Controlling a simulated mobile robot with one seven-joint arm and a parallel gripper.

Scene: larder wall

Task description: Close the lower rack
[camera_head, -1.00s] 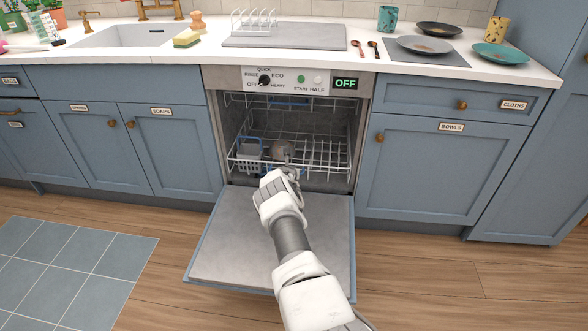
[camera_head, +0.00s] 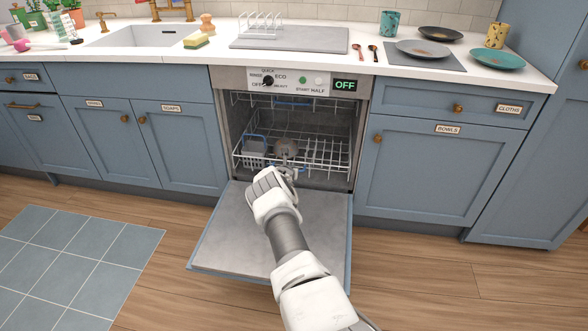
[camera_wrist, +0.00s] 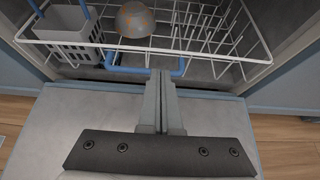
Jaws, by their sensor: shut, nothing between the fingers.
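The lower rack (camera_head: 330,167) is a white wire rack low inside the open dishwasher. In the wrist view its front rim (camera_wrist: 225,57) spans the top, with a blue handle (camera_wrist: 122,70) at its middle. It holds a grey cutlery basket (camera_wrist: 72,48) and a round grey item with orange marks (camera_wrist: 135,20). My gripper (camera_head: 288,174) is shut and empty in front of the rack, above the lowered door (camera_head: 235,235). In the wrist view my closed fingertips (camera_wrist: 160,74) overlap the blue handle. I cannot tell whether they touch it.
The dishwasher door lies folded down under my arm. An upper rack (camera_head: 300,103) sits inside the machine. Blue cabinets (camera_head: 437,180) flank it on both sides. The counter above carries plates (camera_head: 423,48), spoons and a drying rack. The wooden floor (camera_head: 440,270) at the right is clear.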

